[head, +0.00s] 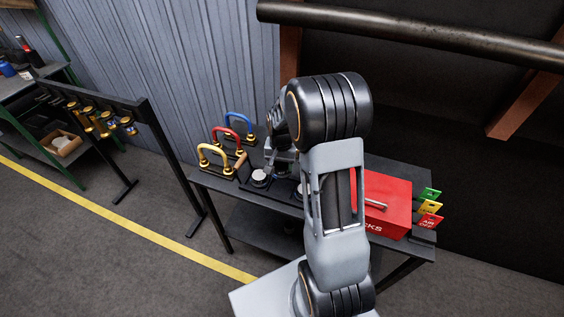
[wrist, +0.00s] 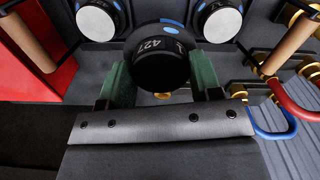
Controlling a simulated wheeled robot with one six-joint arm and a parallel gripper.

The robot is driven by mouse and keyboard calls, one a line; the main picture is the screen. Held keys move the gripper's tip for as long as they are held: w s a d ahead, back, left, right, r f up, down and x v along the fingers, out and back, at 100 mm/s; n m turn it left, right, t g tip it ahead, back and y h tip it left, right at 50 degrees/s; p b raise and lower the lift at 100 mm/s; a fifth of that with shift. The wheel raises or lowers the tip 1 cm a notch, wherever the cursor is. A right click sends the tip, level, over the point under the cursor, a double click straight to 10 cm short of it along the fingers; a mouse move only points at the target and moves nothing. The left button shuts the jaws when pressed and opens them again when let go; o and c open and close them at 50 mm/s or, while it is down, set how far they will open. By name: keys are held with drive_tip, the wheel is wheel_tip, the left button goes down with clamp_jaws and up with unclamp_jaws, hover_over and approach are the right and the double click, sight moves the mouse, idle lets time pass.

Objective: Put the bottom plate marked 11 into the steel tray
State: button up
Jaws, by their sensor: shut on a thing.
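My gripper (wrist: 162,88) is shut on a black round piece (wrist: 158,62) with white digits that read 427 and a blue patch on its side. The piece sits between the green finger pads in the wrist view. In the head view my gripper (head: 281,157) is small and partly hidden by my arm, over the dark table (head: 215,184). I cannot make out a plate marked 11 or a steel tray in either view.
Two white-faced round pieces (wrist: 98,18) (wrist: 217,20) lie beyond the gripper. Yellow (head: 215,157), red (head: 228,133) and blue (head: 240,122) handles stand at the table's left. A red box (head: 385,207) and coloured tags (head: 430,207) are at its right.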

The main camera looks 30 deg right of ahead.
drive_tip(key=shift+f+b, duration=2.5)
drive_tip(key=shift+f, duration=1.15)
drive_tip(key=shift+f+b, duration=0.95)
drive_tip(key=shift+f, duration=0.1)
drive_tip(key=o, duration=1.2)
drive_tip(key=shift+s, duration=0.15)
wheel_tip(320, 180, up, 14)
drive_tip(key=shift+f+b, duration=0.1)
drive_tip(key=shift+b, duration=0.2)
wheel_tip(320, 180, up, 7)
drive_tip(key=p, duration=0.6)
hover_over(281, 188)
